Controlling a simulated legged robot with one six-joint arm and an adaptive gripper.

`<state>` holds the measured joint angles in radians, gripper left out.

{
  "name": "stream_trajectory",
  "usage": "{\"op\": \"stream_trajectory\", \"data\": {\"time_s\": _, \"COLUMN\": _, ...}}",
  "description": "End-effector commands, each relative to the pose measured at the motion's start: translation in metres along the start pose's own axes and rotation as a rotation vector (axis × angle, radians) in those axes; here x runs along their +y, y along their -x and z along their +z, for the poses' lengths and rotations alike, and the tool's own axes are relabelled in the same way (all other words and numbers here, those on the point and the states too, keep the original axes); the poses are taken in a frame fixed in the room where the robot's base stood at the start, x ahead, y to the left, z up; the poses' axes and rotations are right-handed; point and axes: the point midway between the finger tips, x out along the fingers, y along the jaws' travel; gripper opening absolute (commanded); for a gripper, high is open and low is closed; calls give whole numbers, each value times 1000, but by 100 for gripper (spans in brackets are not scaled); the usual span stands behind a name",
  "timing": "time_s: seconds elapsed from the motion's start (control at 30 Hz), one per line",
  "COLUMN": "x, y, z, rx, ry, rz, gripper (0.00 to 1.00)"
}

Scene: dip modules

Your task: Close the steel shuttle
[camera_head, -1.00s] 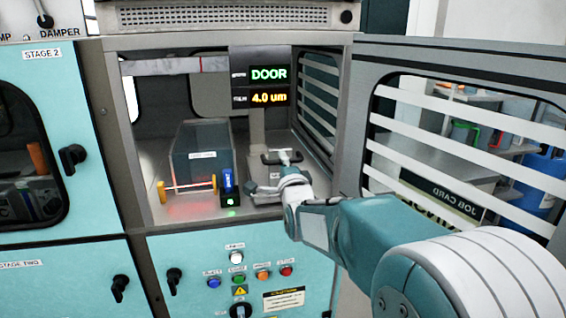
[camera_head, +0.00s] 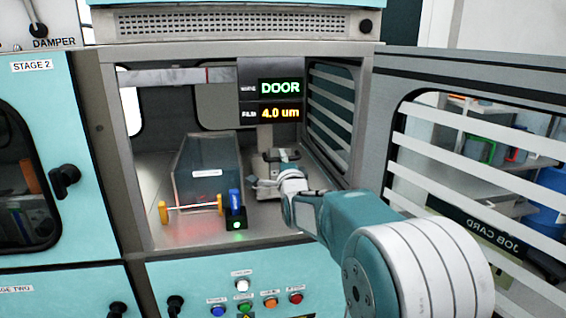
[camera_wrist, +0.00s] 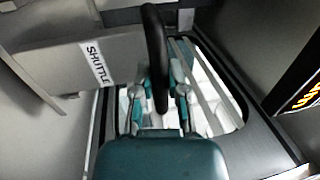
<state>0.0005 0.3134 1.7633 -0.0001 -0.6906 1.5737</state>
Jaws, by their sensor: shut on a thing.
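The steel shuttle (camera_wrist: 124,57) is a grey metal part with a white "SHUTTLE" label in the wrist view. Its black curved handle (camera_wrist: 154,45) passes between the two fingers of my gripper (camera_wrist: 160,92), which is shut on it. In the head view the dark handle (camera_head: 281,155) shows inside the cabinet on the right, below the display. My gripper (camera_head: 278,170) is in front of it there, and my wrist hides part of the contact and the shuttle's lower part.
The cabinet door (camera_head: 376,100) stands open on the right, beside my arm. Buttons line the panel below.

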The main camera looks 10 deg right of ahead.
Motion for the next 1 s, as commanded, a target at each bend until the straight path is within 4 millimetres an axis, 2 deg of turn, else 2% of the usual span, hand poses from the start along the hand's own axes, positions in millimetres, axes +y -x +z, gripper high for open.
{"op": "stream_trajectory", "data": {"time_s": 0.03, "x": 5, "y": 1, "z": 0, "rx": 0, "ry": 0, "rz": 12, "gripper": 0}}
{"op": "stream_trajectory", "data": {"time_s": 0.4, "x": 6, "y": 1, "z": 0, "rx": 0, "ry": 0, "rz": 14, "gripper": 0}}
{"op": "stream_trajectory", "data": {"time_s": 0.43, "x": 6, "y": 1, "z": 0, "rx": 0, "ry": 0, "rz": 15, "gripper": 22}}
{"op": "stream_trajectory", "data": {"time_s": 0.47, "x": 7, "y": 1, "z": 0, "rx": 0, "ry": 0, "rz": 15, "gripper": 36}}
{"op": "stream_trajectory", "data": {"time_s": 0.5, "x": 7, "y": 1, "z": 0, "rx": 0, "ry": 0, "rz": 15, "gripper": 54}}
{"op": "stream_trajectory", "data": {"time_s": 0.87, "x": 3, "y": 1, "z": 0, "rx": 0, "ry": 0, "rz": 7, "gripper": 54}}
{"op": "stream_trajectory", "data": {"time_s": 1.0, "x": 1, "y": 11, "z": 0, "rx": 0, "ry": 0, "rz": 5, "gripper": 54}}
